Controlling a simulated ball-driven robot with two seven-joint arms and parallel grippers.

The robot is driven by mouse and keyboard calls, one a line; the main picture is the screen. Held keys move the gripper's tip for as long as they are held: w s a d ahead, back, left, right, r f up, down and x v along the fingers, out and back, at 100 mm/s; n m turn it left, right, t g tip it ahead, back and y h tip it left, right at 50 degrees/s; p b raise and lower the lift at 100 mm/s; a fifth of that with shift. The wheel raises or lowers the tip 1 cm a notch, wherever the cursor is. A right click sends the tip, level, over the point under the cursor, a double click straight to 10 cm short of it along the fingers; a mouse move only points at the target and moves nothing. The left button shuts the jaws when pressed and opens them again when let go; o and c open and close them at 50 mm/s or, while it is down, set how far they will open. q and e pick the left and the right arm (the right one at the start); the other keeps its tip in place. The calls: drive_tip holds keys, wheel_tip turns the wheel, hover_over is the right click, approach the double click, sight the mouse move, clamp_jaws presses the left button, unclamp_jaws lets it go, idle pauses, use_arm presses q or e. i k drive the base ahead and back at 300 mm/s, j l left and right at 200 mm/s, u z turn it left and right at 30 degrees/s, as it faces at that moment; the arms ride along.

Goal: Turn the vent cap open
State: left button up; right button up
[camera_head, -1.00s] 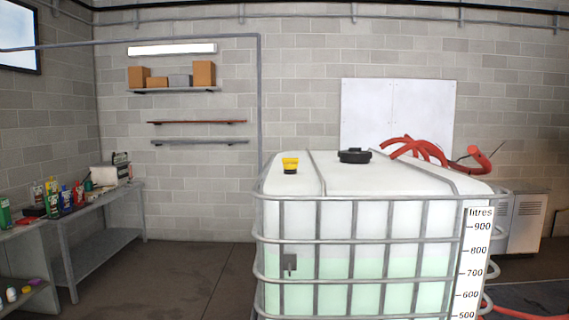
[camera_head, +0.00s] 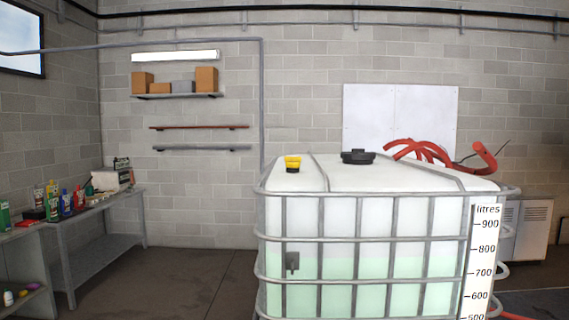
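A large white caged tank (camera_head: 340,215) stands right of centre, partly filled with pale green liquid. A small yellow cap (camera_head: 292,162) with a dark base sits on the tank's top at the near left. A wider black lid (camera_head: 358,156) sits on the top near the middle. Which of the two is the vent cap is not labelled. Neither of my grippers shows in the head view.
A metal cage (camera_head: 330,239) surrounds the tank, with a litre scale (camera_head: 480,265) at its right. Red hoses (camera_head: 420,151) lie at the tank's back right. A bench (camera_head: 95,235) with bottles stands left. The floor (camera_head: 190,280) between bench and tank is clear.

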sight(290, 162)
drive_tip(key=j+u, duration=0.35)
drive_tip(key=j, duration=0.15)
drive_tip(key=i+j+u, duration=0.2)
drive_tip(key=j+u, duration=0.2)
drive_tip(key=i+j+u, duration=0.2)
drive_tip(key=j+u, duration=0.15)
drive_tip(key=i+j+u, duration=0.55)
drive_tip(key=j+u, duration=0.15)
drive_tip(key=i+j+u, duration=0.4)
drive_tip(key=i+z, duration=0.15)
drive_tip(key=i, duration=0.3)
drive_tip(key=i+j+z, duration=0.2)
drive_tip(key=i, duration=0.2)
drive_tip(key=i+l+z, duration=0.2)
drive_tip(key=i+z, duration=0.2)
drive_tip(key=i+l+z, duration=0.1)
drive_tip(key=i+z, duration=0.7)
drive_tip(key=i+j+z, duration=0.1)
drive_tip(key=i+z, duration=0.15)
drive_tip(key=z, duration=0.15)
drive_tip(key=i+l+z, duration=0.15)
drive_tip(key=i+z, duration=0.35)
drive_tip(key=i+j+z, duration=0.15)
drive_tip(key=i+z, duration=0.35)
drive_tip(key=i, duration=0.2)
drive_tip(key=i+j+z, duration=0.35)
drive_tip(key=i+z, duration=0.15)
drive_tip(key=i, duration=0.05)
